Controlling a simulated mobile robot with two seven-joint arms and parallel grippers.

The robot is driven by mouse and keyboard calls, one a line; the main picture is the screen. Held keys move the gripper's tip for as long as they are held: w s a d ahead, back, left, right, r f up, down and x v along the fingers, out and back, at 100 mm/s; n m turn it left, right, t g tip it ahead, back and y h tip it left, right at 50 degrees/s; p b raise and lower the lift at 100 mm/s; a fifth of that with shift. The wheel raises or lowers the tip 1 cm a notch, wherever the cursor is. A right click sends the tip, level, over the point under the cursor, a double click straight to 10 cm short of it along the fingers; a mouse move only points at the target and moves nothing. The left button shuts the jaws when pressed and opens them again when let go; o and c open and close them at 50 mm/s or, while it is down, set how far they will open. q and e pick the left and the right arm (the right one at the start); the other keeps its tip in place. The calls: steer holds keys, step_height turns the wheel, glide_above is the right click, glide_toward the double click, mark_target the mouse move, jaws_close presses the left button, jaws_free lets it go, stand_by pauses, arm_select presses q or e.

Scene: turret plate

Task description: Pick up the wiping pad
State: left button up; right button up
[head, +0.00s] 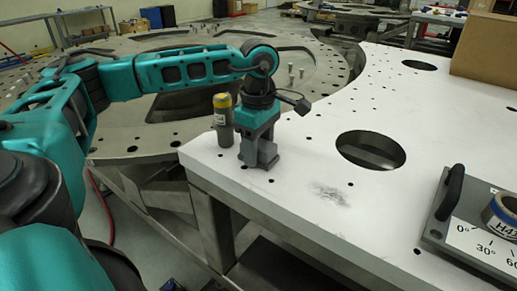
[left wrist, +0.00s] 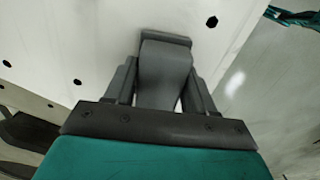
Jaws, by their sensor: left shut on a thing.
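My left gripper (head: 258,150) points down at the near left part of the white plate (head: 300,150). It is shut on the wiping pad, a grey block (left wrist: 163,75) that shows between the two dark fingers in the left wrist view. The pad is low at the plate surface; I cannot tell if it touches. In the head view the fingers hide most of it. A dark grey smudge (head: 330,195) lies on the plate to the right of the gripper. My right gripper is not in view.
A grey bottle with a yellow cap (head: 223,118) stands close left of the gripper, near the plate edge. A large round hole (head: 371,150) opens to the right. A black-handled fixture (head: 470,222) with angle marks sits at the right. A cardboard box (head: 485,48) stands behind.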

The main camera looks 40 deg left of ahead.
arm_select(q)
step_height(320, 180, up, 13)
steer(key=p, duration=0.1)
step_height(320, 180, up, 7)
steer(key=p, duration=0.3)
glide_above(259, 143)
steer(key=shift+f, duration=0.1)
steer(key=o, duration=0.5)
steer(key=c, duration=0.4)
